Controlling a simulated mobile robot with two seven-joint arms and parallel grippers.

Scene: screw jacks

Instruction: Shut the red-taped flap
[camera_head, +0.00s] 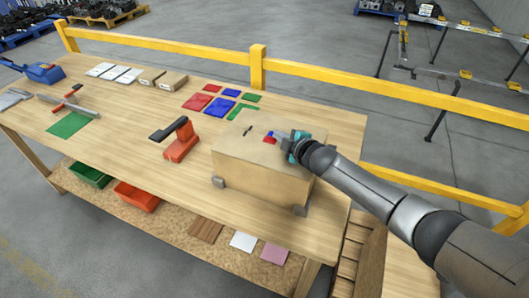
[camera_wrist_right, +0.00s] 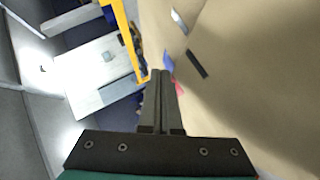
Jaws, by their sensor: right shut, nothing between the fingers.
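A tan box (camera_head: 250,172) stands on the wooden table, and its top looks roughly flat in the head view. A small red tape piece (camera_head: 269,140) and a blue piece beside it lie on the top near my right gripper (camera_head: 280,136). My right gripper is shut and empty, low over the box top; I cannot tell whether it touches. In the wrist view, the fingers (camera_wrist_right: 165,78) partly cover the red tape (camera_wrist_right: 179,88), with the blue piece (camera_wrist_right: 168,61) and a black strip (camera_wrist_right: 197,64) beyond. The flap edges are hard to make out. My left gripper is not in view.
An orange-red clamp-like tool (camera_head: 181,141) stands left of the box. Coloured flat pieces (camera_head: 222,104) lie behind it. A yellow rail (camera_head: 330,77) runs along the table's back.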

